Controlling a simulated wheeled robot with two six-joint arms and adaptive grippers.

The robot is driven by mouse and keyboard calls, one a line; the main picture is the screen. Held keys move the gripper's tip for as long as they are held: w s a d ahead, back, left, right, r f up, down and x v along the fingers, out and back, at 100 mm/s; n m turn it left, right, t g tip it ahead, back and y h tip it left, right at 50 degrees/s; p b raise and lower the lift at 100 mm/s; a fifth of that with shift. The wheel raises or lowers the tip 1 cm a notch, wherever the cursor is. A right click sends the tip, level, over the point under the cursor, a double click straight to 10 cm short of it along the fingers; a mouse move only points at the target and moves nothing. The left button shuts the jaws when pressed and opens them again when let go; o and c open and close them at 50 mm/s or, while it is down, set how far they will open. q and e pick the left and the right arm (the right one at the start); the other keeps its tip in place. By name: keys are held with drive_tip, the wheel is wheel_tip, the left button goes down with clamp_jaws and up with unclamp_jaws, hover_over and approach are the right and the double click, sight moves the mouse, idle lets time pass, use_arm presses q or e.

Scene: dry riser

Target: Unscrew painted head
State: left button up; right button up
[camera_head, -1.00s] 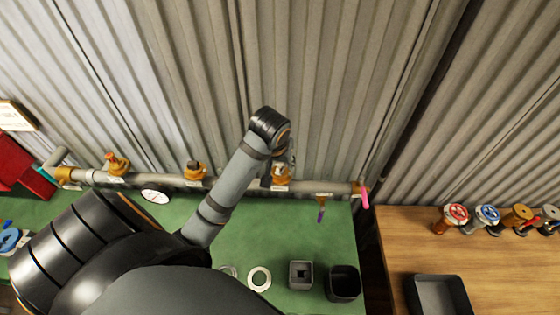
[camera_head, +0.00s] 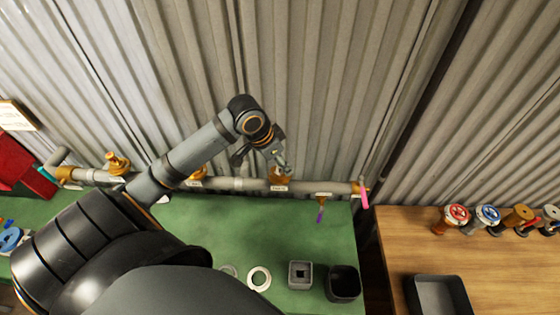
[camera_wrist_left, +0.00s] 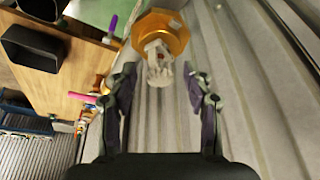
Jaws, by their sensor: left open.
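The painted head (camera_wrist_left: 158,66) shows in the left wrist view as a whitish, paint-covered stub in front of a gold hexagonal fitting (camera_wrist_left: 163,30). In the head view this brass fitting (camera_head: 279,183) sits on the grey pipe (camera_head: 235,184), partly hidden by my gripper. My left gripper (camera_head: 281,164) is at this fitting. In the left wrist view my left gripper (camera_wrist_left: 161,92) is open, with one finger on each side below the head. The head lies beyond the fingertips, roughly centred between them. No contact is visible. My right gripper is not in view.
Other brass fittings (camera_head: 117,163) stand along the pipe, with a pink handle (camera_head: 364,193) at its right end and a purple handle (camera_head: 320,215) hanging below. Corrugated wall rises behind. The green bench holds a ring (camera_head: 259,279) and two dark containers (camera_head: 343,284). Several valves (camera_head: 456,217) stand on the wooden table.

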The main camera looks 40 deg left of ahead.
use_arm(q)
drive_tip(key=m, duration=0.1)
drive_tip(key=m+h, duration=0.1)
drive_tip(key=m, duration=0.1)
drive_tip(key=shift+a, duration=0.25)
drive_tip(key=m, duration=0.1)
drive_tip(key=m+g+h, duration=0.1)
drive_tip(key=m, duration=0.1)
drive_tip(key=shift+w+d, duration=0.1)
drive_tip(key=shift+d, duration=0.15)
drive_tip(key=shift+m+g, duration=0.5)
drive_tip(key=shift+m, duration=0.6)
clamp_jaws()
drive_tip(key=shift+n+t, duration=0.3)
drive_tip(key=shift+n, duration=0.8)
drive_tip(key=n+t+y, duration=0.1)
drive_tip(key=n, duration=0.2)
drive_tip(key=shift+r+n, duration=0.1)
drive_tip(key=shift+n, duration=0.2)
drive_tip(key=n, duration=0.2)
drive_tip(key=n+y, duration=0.1)
drive_tip(key=n, duration=0.1)
drive_tip(key=shift+t+y, duration=0.3)
drive_tip(key=shift+t, duration=0.1)
drive_tip(key=shift+a+n+y, duration=0.1)
drive_tip(key=shift+n+y, duration=0.3)
drive_tip(key=shift+n, duration=0.5)
